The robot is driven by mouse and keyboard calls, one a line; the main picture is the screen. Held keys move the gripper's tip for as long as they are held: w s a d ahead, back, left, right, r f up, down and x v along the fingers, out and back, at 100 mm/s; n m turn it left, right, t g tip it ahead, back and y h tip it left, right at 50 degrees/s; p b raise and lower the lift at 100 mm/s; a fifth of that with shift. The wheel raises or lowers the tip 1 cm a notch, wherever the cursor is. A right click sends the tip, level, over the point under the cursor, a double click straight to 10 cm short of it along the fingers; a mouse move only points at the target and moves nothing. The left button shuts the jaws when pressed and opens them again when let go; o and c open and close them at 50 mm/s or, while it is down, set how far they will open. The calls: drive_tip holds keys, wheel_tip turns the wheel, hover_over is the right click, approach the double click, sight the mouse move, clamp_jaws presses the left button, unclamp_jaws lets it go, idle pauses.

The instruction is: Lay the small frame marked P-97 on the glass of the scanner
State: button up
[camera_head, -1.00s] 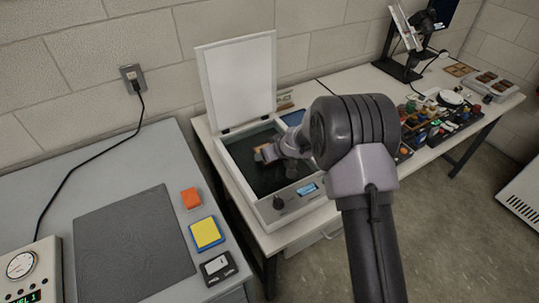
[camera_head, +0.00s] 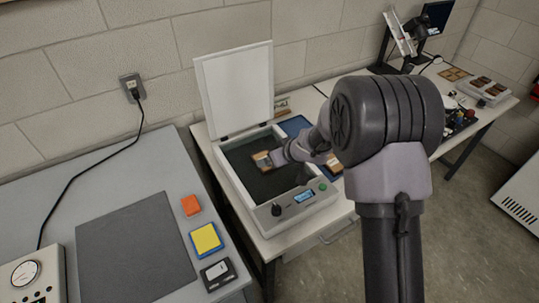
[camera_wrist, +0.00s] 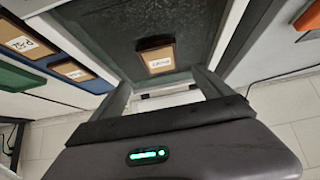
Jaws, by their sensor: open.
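The scanner (camera_head: 297,213) stands on the white table with its white lid (camera_head: 236,88) raised. A small wooden frame (camera_head: 261,160) lies on the dark glass (camera_head: 240,154). In the wrist view the same frame (camera_wrist: 157,57) shows a pale label, too small to read surely, on the glass (camera_wrist: 200,20). My gripper (camera_head: 273,158) is over the glass, just right of the frame. In the wrist view my gripper (camera_wrist: 164,88) has its two fingers apart, with nothing between them; the frame is beyond the tips.
Two other labelled wooden pieces, one (camera_wrist: 25,40) larger and one (camera_wrist: 74,70) smaller, lie beside the scanner on a blue surface (camera_head: 294,124). The grey table holds a dark mat (camera_head: 135,250), an orange block (camera_head: 191,205) and a yellow pad (camera_head: 206,238). Tools crowd the far right.

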drive_tip(key=s+d+r+m+t+h, duration=0.1)
drive_tip(key=s+d+r+m+h, duration=0.15)
drive_tip(key=d+r, duration=0.35)
drive_tip(key=s+d+r+m+h, duration=0.15)
drive_tip(key=s+d+r, duration=0.25)
drive_tip(key=r, duration=0.4)
drive_tip(key=s+d+r+m+t+h, duration=0.1)
drive_tip(key=s+d+r+m, duration=0.15)
drive_tip(key=d+r, duration=0.35)
drive_tip(key=s+d+r+m+g, duration=0.1)
drive_tip(key=s+r+m, duration=0.1)
drive_tip(key=s, duration=0.7)
drive_tip(key=s+r+m+g, duration=0.1)
drive_tip(key=s+r+m, duration=0.1)
drive_tip(key=s, duration=0.6)
drive_tip(key=s+a+g+y, duration=0.1)
drive_tip(key=s+a, duration=0.4)
drive_tip(key=s, duration=0.5)
drive_tip(key=shift+s+f+m+y+p, duration=0.2)
drive_tip(key=shift+f+m+y+p, duration=0.15)
drive_tip(key=shift+y, duration=0.35)
drive_tip(key=shift+r, duration=0.1)
